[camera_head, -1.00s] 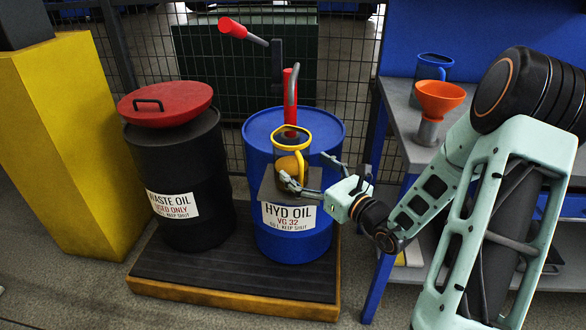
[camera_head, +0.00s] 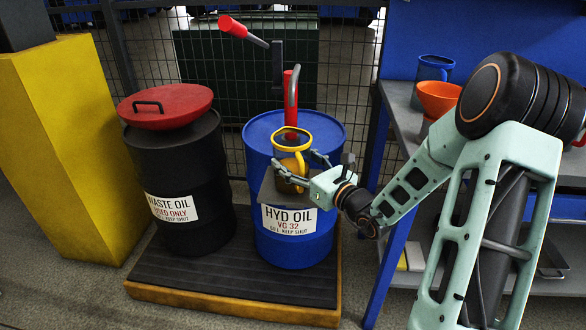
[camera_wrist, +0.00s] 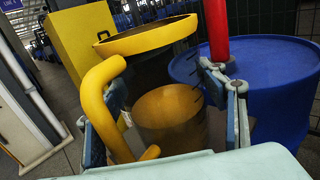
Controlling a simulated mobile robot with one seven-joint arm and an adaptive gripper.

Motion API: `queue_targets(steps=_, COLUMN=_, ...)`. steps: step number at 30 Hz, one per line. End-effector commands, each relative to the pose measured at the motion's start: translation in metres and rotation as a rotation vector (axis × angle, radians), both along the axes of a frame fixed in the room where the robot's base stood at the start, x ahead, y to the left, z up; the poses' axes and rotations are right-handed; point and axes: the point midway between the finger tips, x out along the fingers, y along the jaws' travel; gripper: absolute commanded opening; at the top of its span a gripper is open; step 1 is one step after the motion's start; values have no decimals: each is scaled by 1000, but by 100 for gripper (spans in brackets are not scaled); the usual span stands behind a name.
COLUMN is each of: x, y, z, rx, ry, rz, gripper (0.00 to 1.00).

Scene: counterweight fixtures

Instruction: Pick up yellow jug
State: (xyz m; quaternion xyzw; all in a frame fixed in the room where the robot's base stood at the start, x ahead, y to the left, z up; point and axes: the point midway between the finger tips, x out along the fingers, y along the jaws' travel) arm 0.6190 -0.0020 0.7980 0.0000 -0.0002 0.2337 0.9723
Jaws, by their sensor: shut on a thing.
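The yellow jug (camera_head: 291,136) has a clear body, a yellow rim and a yellow handle, with amber liquid low inside. It stands upright on a small grey tray (camera_head: 270,190) at the front of the blue drum, below the red pump spout. My gripper (camera_head: 297,172) reaches in from the right and is shut on the jug, one finger on each side. In the wrist view, the jug's handle (camera_wrist: 98,95) is at left, near the left finger. The other finger is at the right of the body. I cannot tell whether the jug's base touches the tray.
The blue HYD OIL drum (camera_head: 292,248) and the black waste oil drum (camera_head: 180,175) with a red funnel lid (camera_head: 165,107) stand on a low pallet (camera_head: 230,265). An orange funnel (camera_head: 438,97) and blue jug (camera_head: 433,67) are on the shelf at right. A yellow block (camera_head: 60,150) stands left.

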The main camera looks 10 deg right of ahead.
Motion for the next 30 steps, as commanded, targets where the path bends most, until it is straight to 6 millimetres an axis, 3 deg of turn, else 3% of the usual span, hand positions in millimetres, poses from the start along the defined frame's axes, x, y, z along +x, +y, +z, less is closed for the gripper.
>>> queue_targets(steps=1, x=0, y=0, z=0, rx=0, ry=0, rz=0, gripper=44)
queue_targets(steps=8, x=0, y=0, z=1, rx=0, ry=-3, rz=0, gripper=19)
queue_targets(steps=20, x=0, y=0, z=8, rx=0, ry=-4, rz=0, gripper=19)
queue_targets(steps=30, x=0, y=0, z=37, rx=-1, ry=-4, rz=0, gripper=19)
